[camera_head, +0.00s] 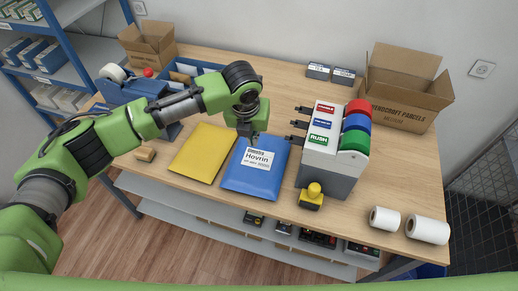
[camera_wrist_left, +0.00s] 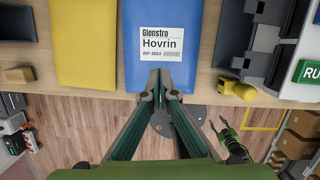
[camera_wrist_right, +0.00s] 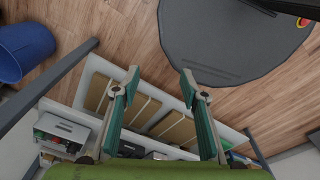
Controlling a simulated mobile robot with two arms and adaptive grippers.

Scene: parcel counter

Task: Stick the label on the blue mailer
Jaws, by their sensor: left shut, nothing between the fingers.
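The blue mailer (camera_head: 252,184) lies flat on the wooden counter, right of a yellow mailer (camera_head: 203,151). A white label (camera_head: 259,159) reading "Hovrin" lies on its upper part; it also shows in the left wrist view (camera_wrist_left: 167,44), apparently flat. My left gripper (camera_head: 246,130) is above the mailer's far edge, shut and empty. In the left wrist view its closed fingertips (camera_wrist_left: 161,75) overlap the mailer just below the label. A label dispenser (camera_head: 326,160) with red, blue and green rolls stands right of the mailer. My right gripper (camera_wrist_right: 160,78) is open and empty, away from the counter.
White rolls (camera_head: 428,229) lie at the front right. Open cartons (camera_head: 402,90) stand at the back. A tape dispenser (camera_head: 128,87) and blue tray (camera_head: 183,68) are at the left. Bare counter lies right of the dispenser.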

